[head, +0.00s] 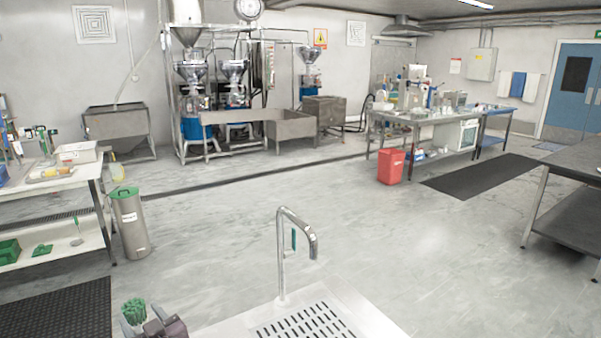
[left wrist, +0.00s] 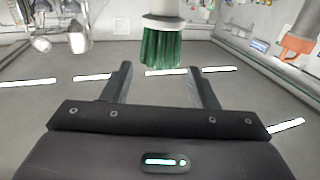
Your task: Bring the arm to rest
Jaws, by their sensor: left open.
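My left gripper (head: 146,319) shows at the bottom left of the head view, beside the sink unit. In the left wrist view its two fingers (left wrist: 161,75) stand wide apart with nothing between them. A brush with green bristles (left wrist: 160,47) and a white head shows just beyond the fingertips, apart from them; its upper part is cut off by the picture's edge. The green bristles (head: 134,311) also show by the gripper in the head view. What supports the brush is hidden. My right gripper is in neither view.
A metal sink unit (head: 356,303) with a tall tap (head: 283,250) stands right of the gripper. A side table (head: 75,180) and a steel bin (head: 131,222) stand at the left. A dark table (head: 572,160) is at the right. The middle floor is clear.

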